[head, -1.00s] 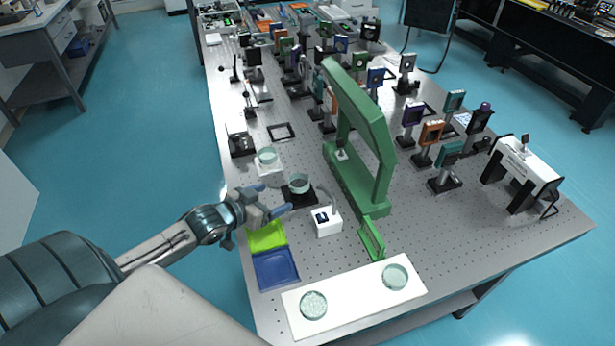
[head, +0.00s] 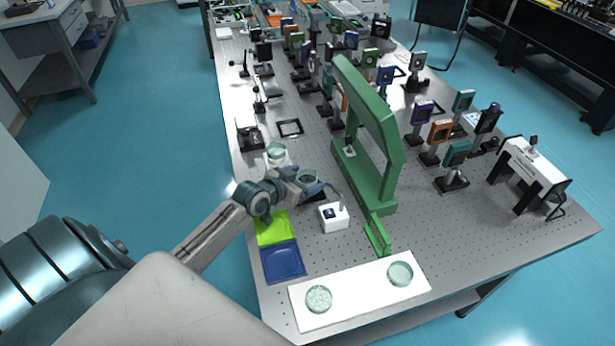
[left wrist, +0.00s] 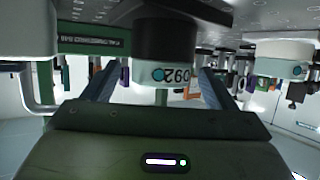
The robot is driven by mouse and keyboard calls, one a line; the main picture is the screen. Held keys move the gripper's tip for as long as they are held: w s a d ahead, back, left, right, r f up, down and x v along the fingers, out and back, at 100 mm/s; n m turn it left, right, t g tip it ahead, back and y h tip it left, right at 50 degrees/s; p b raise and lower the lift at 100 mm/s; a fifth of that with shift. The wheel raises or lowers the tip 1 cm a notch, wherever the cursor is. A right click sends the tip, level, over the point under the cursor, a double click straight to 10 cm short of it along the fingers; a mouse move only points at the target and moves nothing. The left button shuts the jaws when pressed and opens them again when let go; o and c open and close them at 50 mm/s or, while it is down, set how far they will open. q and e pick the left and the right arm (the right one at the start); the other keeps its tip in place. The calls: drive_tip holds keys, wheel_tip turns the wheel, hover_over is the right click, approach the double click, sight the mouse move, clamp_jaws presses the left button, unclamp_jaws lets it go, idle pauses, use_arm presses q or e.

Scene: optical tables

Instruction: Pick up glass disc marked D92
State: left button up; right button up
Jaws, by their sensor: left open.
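The glass disc marked D92 (left wrist: 172,74) shows upside down in the left wrist view, its label facing the camera, against a round black holder (left wrist: 178,40). In the head view a pale glass disc (head: 307,175) sits on a black stand, partly covered by my left gripper (head: 307,186). My left gripper is open; in the left wrist view its fingers (left wrist: 157,82) stand on either side of the D92 disc, with gaps visible. Whether the fingertips reach past it is hard to tell. My right gripper is not in view.
Another disc (head: 276,150) sits just behind on a white stand. A small white box (head: 334,217) and a tall green frame (head: 381,165) stand to the right. Green (head: 273,229) and blue (head: 284,262) trays lie in front. Two discs lie on a white board (head: 356,288).

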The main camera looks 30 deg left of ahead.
use_arm(q)
drive_tip(key=shift+s, duration=0.1)
drive_tip(key=shift+c, duration=0.2)
drive_tip(key=c, duration=1.1)
drive_tip(key=shift+r, duration=0.1)
